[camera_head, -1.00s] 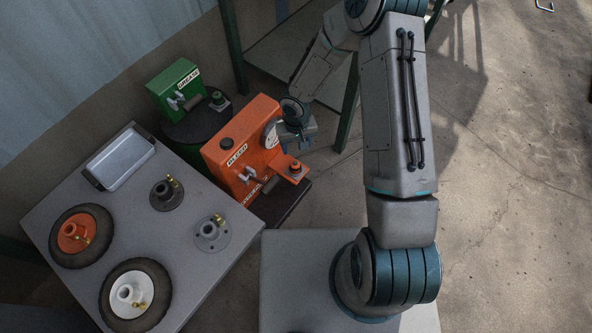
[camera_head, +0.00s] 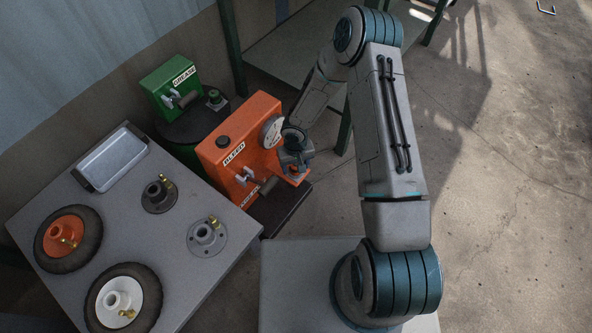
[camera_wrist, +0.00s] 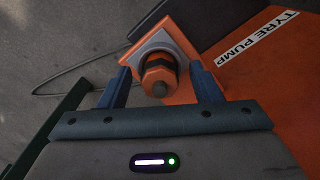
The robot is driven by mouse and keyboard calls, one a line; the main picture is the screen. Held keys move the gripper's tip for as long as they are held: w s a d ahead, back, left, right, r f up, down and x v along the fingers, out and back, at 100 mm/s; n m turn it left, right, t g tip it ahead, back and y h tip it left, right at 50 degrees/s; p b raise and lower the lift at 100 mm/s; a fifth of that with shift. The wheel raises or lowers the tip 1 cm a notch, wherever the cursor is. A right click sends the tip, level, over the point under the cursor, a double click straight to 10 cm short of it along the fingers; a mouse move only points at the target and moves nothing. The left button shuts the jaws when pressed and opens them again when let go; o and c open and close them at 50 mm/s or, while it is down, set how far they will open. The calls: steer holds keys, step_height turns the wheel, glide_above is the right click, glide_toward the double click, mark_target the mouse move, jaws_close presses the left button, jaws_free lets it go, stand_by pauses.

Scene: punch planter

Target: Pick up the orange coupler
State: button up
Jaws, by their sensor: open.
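The orange coupler (camera_wrist: 158,72) is a short orange and black nozzle on an orange bracket (camera_wrist: 127,57) at the side of the orange machine (camera_head: 226,160). In the wrist view the label on this machine reads TYRE PUMP. My gripper (camera_wrist: 159,68) is open, with one blue finger on each side of the coupler. In the head view my gripper (camera_head: 297,160) is over the bracket and hides the coupler.
A green machine labelled GREASE (camera_head: 172,84) stands behind on a dark drum. At left, a grey table (camera_head: 165,245) bears a metal tray (camera_head: 112,157), an orange-hub wheel (camera_head: 66,240), a white-hub wheel (camera_head: 122,300) and two hubs. Open floor (camera_head: 510,190) lies right.

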steer(key=c, duration=1)
